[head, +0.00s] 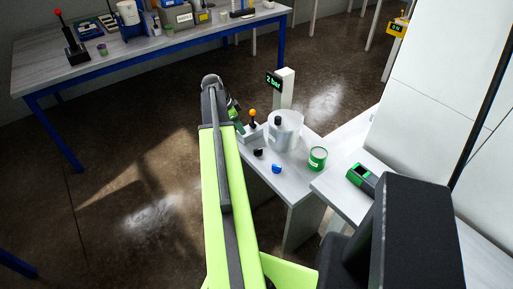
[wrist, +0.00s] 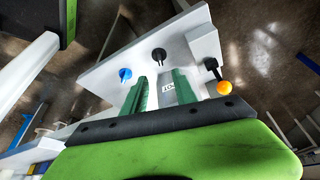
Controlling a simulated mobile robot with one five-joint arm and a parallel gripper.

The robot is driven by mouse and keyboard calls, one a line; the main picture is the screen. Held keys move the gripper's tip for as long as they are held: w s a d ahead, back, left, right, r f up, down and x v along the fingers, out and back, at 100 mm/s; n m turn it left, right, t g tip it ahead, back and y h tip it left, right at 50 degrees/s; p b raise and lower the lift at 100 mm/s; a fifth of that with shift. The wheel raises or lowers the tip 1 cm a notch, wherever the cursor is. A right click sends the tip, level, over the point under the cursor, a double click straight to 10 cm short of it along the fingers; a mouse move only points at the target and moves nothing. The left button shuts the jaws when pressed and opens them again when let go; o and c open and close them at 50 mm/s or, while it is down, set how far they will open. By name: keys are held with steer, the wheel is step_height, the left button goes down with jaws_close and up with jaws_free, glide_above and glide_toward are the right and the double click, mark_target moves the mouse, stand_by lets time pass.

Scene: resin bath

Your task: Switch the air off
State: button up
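A small grey box with an orange-balled lever (head: 252,113) stands on a small white table, near its far left corner. In the wrist view the orange ball (wrist: 224,87) sits right of my fingers, on a dark stem. A label with lettering (wrist: 168,87) shows between the fingers; I cannot read it surely. A green display (head: 273,82) on a white post behind reads "2 bar". My gripper (wrist: 160,82) has its two green fingers apart with nothing held between them. In the head view my arm partly hides it beside the lever box.
A clear tub (head: 286,131) stands right of the lever, with a green-labelled can (head: 317,158) nearby. A black knob (head: 258,152) and a blue knob (head: 276,168) are at the front. A green device (head: 361,178) lies on the right table. A bench (head: 150,60) stands far left.

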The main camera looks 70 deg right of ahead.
steer(key=b, duration=1.6)
glide_toward(255, 150)
steer(key=x, duration=0.9)
steer(key=shift+s+d+r, duration=0.1)
steer(key=shift+s+d, duration=0.1)
steer(key=shift+d, duration=0.05)
steer(key=shift+s+d+f, duration=0.2)
steer(key=shift+f, duration=0.1)
steer(key=shift+r, duration=0.1)
jaws_close()
